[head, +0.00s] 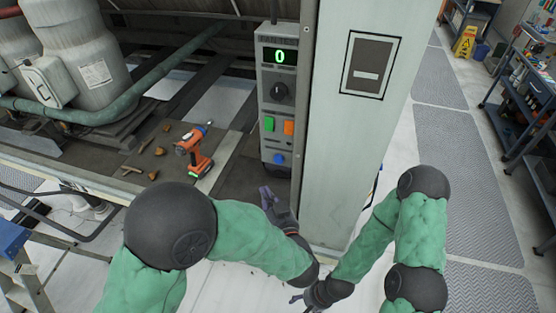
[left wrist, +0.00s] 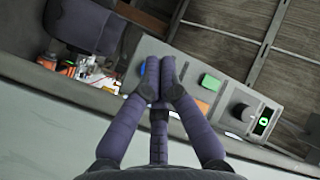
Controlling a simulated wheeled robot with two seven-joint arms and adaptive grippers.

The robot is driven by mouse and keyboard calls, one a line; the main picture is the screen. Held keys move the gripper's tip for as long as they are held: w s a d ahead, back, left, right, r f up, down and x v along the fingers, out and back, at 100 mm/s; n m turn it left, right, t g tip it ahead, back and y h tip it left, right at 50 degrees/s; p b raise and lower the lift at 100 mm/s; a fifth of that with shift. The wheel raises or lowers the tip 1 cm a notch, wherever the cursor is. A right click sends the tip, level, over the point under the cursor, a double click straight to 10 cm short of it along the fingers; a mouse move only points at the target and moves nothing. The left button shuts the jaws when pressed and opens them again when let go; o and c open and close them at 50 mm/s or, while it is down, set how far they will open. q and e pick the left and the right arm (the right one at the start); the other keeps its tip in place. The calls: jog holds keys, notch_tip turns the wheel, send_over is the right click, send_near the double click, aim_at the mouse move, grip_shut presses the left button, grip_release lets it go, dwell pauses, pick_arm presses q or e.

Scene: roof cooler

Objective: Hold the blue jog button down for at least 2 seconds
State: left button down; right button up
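The blue jog button (head: 279,158) is at the bottom of a grey control panel (head: 262,104) on the side of a pale post. My left gripper (head: 267,194) is just below and left of it in the head view, apart from it in the picture. In the left wrist view the fingers (left wrist: 158,72) are together and empty, and the blue button (left wrist: 142,69) shows partly behind their tips. Whether they touch it cannot be told. My right gripper (head: 303,298) is low, near the post's foot, mostly hidden; its finger state is unclear.
The panel has a green display (head: 279,57) reading 0, a black knob (head: 279,91), a green button (head: 269,124) and an orange button (head: 289,127). The pale post (head: 345,150) stands right of it. An orange drill (head: 195,152) lies left.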

aim_at(279, 159)
pick_arm(q)
jog(key=shift+w, duration=0.1)
jog(key=w+d+b, duration=0.1)
jog(key=w+d, duration=0.1)
jog(key=w, duration=0.6)
jog(key=shift+d, duration=0.35)
pick_arm(e)
jog(key=shift+f, duration=0.55)
pick_arm(q)
jog(key=shift+w, duration=0.1)
jog(key=shift+w+d, duration=0.15)
jog(key=shift+w, duration=0.15)
pick_arm(e)
jog(key=shift+r, duration=0.25)
